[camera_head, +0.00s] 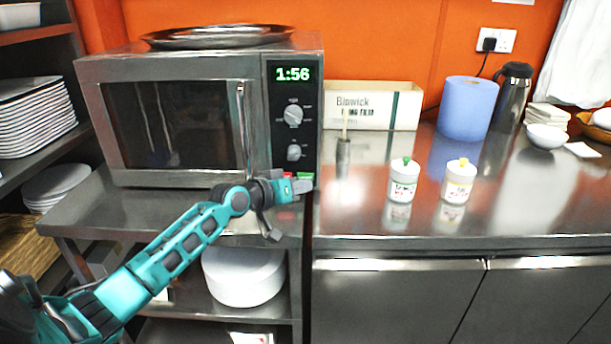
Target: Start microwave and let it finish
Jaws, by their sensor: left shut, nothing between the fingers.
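The microwave (180,125) stands on a metal shelf unit at the left, with its door shut. Its green display (293,74) reads 1:56, with two knobs below it. At the bottom of its panel are a red button and a green button (304,176). My left gripper (300,189) is shut and empty right at these buttons and partly covers them; I cannot tell whether it touches them. My right gripper is not in view.
A metal tray (217,36) lies on top of the microwave. The steel counter (520,215) to the right holds a box (373,106), two small jars (402,180), a blue paper roll (467,108) and a dark flask (513,95). Plates are stacked on the left shelves.

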